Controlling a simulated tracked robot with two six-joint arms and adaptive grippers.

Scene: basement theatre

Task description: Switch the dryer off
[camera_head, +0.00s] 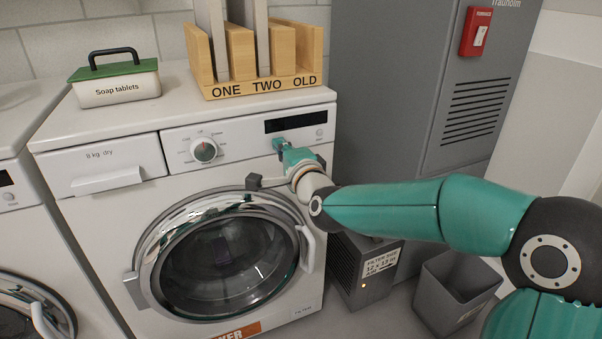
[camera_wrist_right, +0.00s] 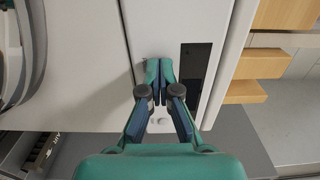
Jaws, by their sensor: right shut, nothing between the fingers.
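The white dryer (camera_head: 90,215), marked "8 kg dry", has its round door shut. Its control panel holds a round dial (camera_head: 203,150), a dark display (camera_head: 297,121) and a small round button (camera_head: 319,133) below the display's right end. My right gripper (camera_head: 279,145) is in front of the panel, right of the dial and just below the display's left end. In the right wrist view its fingers (camera_wrist_right: 158,65) are together and empty, beside the display (camera_wrist_right: 196,62). The button (camera_wrist_right: 163,122) shows between the finger linkages. I cannot tell whether the fingertips touch the panel. My left gripper is not in view.
A green-lidded soap tablets box (camera_head: 118,85) and a wooden slotted rack (camera_head: 262,88) stand on the dryer. A grey cabinet (camera_head: 390,80) with a red furnace switch (camera_head: 476,32) is at right. A grey bin (camera_head: 455,290) and a filter unit (camera_head: 362,270) stand on the floor.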

